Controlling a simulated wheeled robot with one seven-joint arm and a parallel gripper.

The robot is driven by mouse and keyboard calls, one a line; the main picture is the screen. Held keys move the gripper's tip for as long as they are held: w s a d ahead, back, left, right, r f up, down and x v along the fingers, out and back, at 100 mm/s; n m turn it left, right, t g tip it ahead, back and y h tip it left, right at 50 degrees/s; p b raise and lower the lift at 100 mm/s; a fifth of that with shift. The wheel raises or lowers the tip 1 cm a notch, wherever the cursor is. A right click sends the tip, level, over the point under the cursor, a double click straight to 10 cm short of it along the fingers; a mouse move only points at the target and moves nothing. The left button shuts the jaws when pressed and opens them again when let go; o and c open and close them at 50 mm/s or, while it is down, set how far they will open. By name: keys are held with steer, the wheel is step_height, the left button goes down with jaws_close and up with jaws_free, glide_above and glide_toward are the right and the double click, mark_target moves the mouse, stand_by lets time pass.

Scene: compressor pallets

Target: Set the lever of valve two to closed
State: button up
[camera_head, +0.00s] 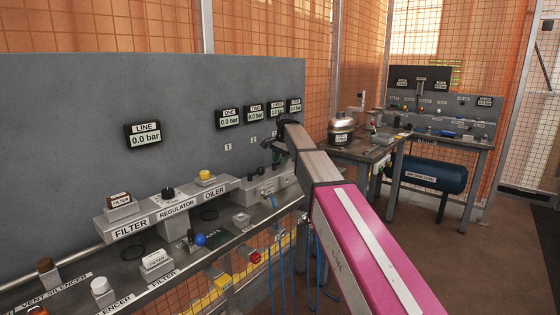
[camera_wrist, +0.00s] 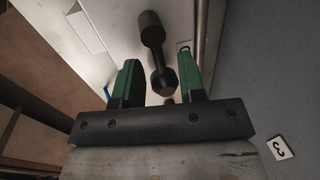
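My gripper (camera_head: 277,152) is at the far end of the grey panel, small and partly hidden by my arm in the head view. In the wrist view, my gripper (camera_wrist: 161,80) has its two green fingers apart. A black lever with rounded ends (camera_wrist: 154,40) shows between and beyond the fingers; contact cannot be told. Which valve it belongs to is not readable. The TWO gauge (camera_head: 253,113) reads 0.0 bar. A small "2" label (camera_head: 253,137) is on the panel below it. The valve there is hard to make out.
The panel (camera_head: 70,110) stands close behind my gripper; a "3" label (camera_wrist: 280,148) shows on it in the wrist view. The filter, regulator and oiler rail (camera_head: 165,213) runs along the bench. Blue hoses (camera_head: 283,260) hang below. A second bench (camera_head: 350,150) stands beyond.

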steer(key=shift+c, duration=0.3)
jaws_close()
